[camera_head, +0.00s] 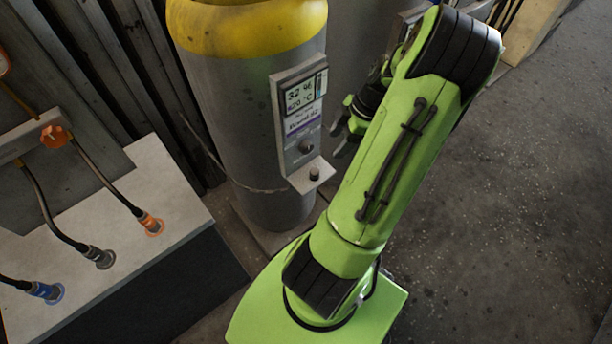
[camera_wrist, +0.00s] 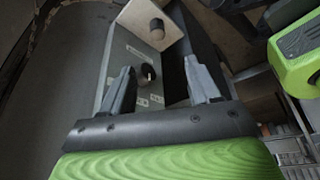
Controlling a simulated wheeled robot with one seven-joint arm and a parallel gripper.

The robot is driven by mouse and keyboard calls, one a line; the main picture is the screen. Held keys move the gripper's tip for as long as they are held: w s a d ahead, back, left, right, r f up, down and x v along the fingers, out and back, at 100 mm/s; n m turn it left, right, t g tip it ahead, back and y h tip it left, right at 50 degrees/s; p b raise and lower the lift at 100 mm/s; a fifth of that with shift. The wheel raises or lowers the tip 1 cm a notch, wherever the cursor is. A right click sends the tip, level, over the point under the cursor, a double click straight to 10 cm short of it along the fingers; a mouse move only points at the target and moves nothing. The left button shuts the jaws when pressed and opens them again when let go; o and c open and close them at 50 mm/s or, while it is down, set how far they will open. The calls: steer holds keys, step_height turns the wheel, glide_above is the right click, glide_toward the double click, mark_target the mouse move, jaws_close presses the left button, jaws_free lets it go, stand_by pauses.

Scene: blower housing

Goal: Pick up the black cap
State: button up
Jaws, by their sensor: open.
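The black cap (camera_head: 314,173) is a small dark cylinder standing on the light shelf (camera_head: 322,181) at the bottom of the grey control panel. In the wrist view the cap (camera_wrist: 157,29) stands on the pale shelf (camera_wrist: 140,18) at the top, beyond my fingertips. My gripper (camera_wrist: 159,68) is open, with nothing between its two fingers. Its opening lines up in the picture with the panel's dark round knob (camera_wrist: 148,73); whether it touches the panel cannot be told. In the head view my gripper (camera_head: 341,138) is partly hidden by my arm, just right of the panel and above the shelf's level.
The panel (camera_head: 289,113) with a display is fixed to a grey cylinder (camera_head: 225,110) with a yellow top (camera_head: 247,25). A white-topped box (camera_head: 165,190) with cables and coloured connectors stands at left. Open floor (camera_head: 510,190) lies at right.

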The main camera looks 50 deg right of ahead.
mark_target(316, 171)
steer(key=b+x, duration=0.1)
steer(key=x, duration=0.4)
steer(key=b+x, duration=0.2)
steer(key=x, duration=0.3)
steer(key=b+x, duration=0.1)
steer(key=x, duration=0.4)
steer(key=shift+d+f, duration=0.2)
steer(key=shift+r, duration=0.1)
steer(key=c, duration=1.1)
